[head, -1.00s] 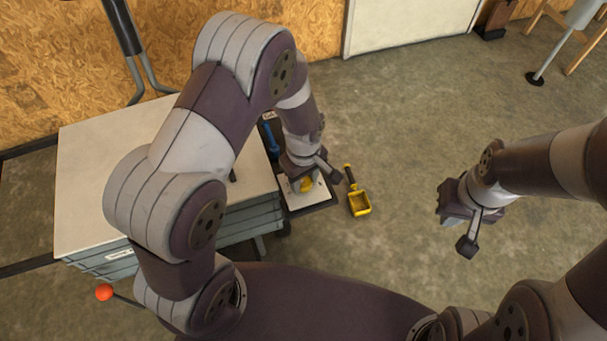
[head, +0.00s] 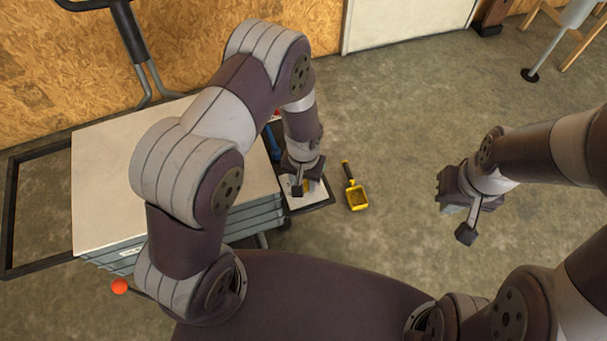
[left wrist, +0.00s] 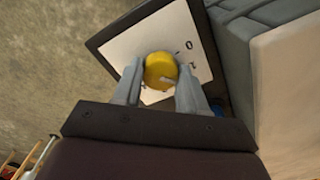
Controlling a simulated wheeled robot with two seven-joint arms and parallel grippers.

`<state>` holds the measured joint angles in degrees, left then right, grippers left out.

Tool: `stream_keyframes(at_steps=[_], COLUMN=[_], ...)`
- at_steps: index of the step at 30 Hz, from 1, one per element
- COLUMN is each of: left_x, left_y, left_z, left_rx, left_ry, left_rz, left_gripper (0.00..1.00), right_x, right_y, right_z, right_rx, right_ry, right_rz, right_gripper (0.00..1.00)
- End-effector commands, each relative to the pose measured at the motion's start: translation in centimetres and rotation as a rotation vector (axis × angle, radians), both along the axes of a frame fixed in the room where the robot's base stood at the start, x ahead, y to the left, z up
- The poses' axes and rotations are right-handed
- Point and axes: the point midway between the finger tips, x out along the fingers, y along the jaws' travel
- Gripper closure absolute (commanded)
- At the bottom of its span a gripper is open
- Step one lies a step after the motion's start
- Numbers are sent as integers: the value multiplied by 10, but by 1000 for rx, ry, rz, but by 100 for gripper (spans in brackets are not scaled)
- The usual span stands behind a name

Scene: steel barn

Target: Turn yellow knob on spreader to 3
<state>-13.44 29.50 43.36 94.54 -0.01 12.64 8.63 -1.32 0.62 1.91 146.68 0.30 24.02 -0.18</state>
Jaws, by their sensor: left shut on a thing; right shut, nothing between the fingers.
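The yellow knob (left wrist: 160,70) sits on a white dial plate (left wrist: 126,48) with a dark border. Some dark marks and digits show on the plate's right side, including what looks like a 0; I cannot read the knob's setting. My left gripper (left wrist: 158,82) is shut on the knob, one finger on each side. In the head view my left gripper (head: 302,182) covers most of the knob, and part of the white plate (head: 317,195) shows beside it. My right gripper (head: 446,202) is shut and empty over bare floor, well to the right.
A yellow scoop (head: 357,197) with a black handle lies on the floor right of the plate. A grey box with a pale top (head: 110,185) stands left, next to a dark frame (head: 12,205). An orange ball (head: 120,286) is near its front.

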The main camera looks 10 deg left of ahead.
Motion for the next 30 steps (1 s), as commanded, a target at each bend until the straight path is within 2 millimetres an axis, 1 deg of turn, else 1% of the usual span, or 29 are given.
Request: stream_keyframes(at_steps=[1,12,21,30], left_x=[1,1,1,1], left_y=[0,-1,-1,-1], left_z=[4,3,3,2], left_rx=[0,-1,-1,0], left_ry=[-2,-3,-2,-4], left_rz=[-40,-391,-670,-892], left_gripper=[89,89,89,89], right_x=[0,0,0,0], right_y=[0,0,0,0], right_z=[6,22,33,40], right_rx=[0,0,0,0], right_ry=[0,0,0,0], right_rz=[0,0,0,0], right_gripper=[100,100,100,100])
